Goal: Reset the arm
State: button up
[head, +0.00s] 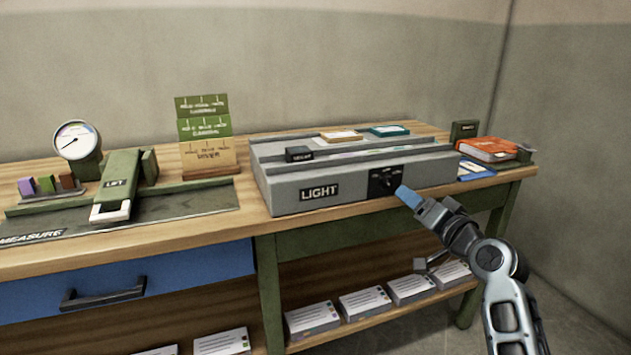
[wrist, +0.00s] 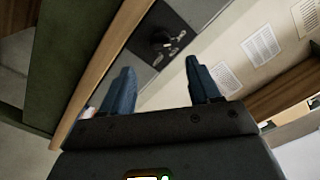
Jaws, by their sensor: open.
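My gripper (head: 405,194) is in front of the right part of the grey LIGHT box (head: 290,193), close to the box's black dial panel (head: 385,182). In the wrist view my gripper (wrist: 157,78) shows two blue fingers spread apart with nothing between them. The black knob (wrist: 160,42) lies beyond the fingertips in that view. My arm reaches in from the lower right of the head view. Whether a fingertip touches the panel cannot be told.
The wooden bench (head: 140,240) has a blue drawer (head: 130,285) at left and a shelf with several white cards (head: 313,318) below. A gauge (head: 76,140), a green LIFT piece (head: 118,185) and an orange book (head: 487,149) stand on top. Open floor lies at right.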

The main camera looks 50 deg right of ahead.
jog(key=s+a+f+n+y, duration=0.1)
jog(key=s+a+f+n, duration=0.1)
jog(key=a+f, duration=0.35)
jog(key=s+a+f+n+y, duration=0.1)
jog(key=s+a+f+n, duration=0.1)
jog(key=a, duration=0.6)
jog(key=s+a+f+n+y, duration=0.1)
jog(key=s+a+f+n, duration=0.1)
jog(key=a+f, duration=0.35)
jog(key=s+a+r+n+y, duration=0.1)
jog(key=s+a+n+y, duration=0.15)
jog(key=s+a, duration=0.45)
jog(key=s+a+r+n+y, duration=0.15)
jog(key=s+a+n, duration=0.25)
jog(key=a, duration=0.5)
jog(key=s+a+r+n+y, duration=0.2)
jog(key=s+a+r, duration=0.1)
jog(key=s+a, duration=0.2)
notch_tip(320, 180, up, 13)
jog(key=p, duration=1.3)
jog(key=shift+w+d+f+g, duration=0.15)
jog(key=shift+w+d+g, duration=0.1)
jog(key=shift+d+g, duration=0.1)
